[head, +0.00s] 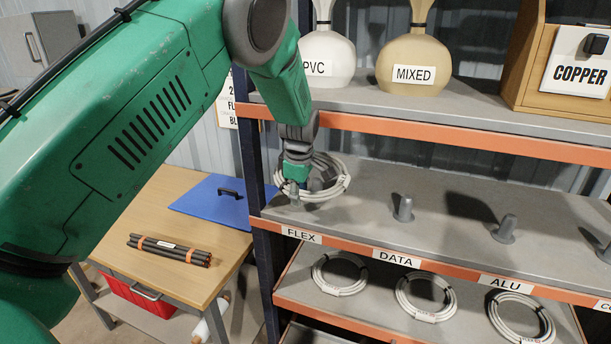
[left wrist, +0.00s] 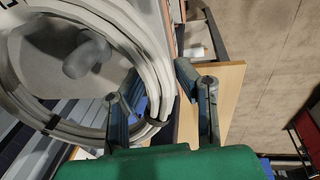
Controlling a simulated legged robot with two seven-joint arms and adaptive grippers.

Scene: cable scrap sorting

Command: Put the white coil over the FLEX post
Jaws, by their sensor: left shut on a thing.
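The white coil (head: 338,186) hangs at my left gripper (head: 293,186), over the left end of the middle shelf, above the FLEX label (head: 301,234). My left gripper is shut on one side of the coil; the coil's strands also fill the upper left of the left wrist view (left wrist: 150,60), beside the fingers (left wrist: 158,88). The grey FLEX post (head: 316,184) shows through the coil's opening, partly covered by strands. The post also appears inside the ring in the left wrist view (left wrist: 86,54). I cannot tell whether the coil is around the post or only before it. My right gripper is out of view.
Bare grey posts stand along the middle shelf, one above DATA (head: 404,209) and one above ALU (head: 506,230). Several white coils (head: 340,290) lie on the lower shelf. An orange-edged upper shelf (head: 400,128) is overhead. A wooden table (head: 195,215) with dark rods (head: 168,250) stands left.

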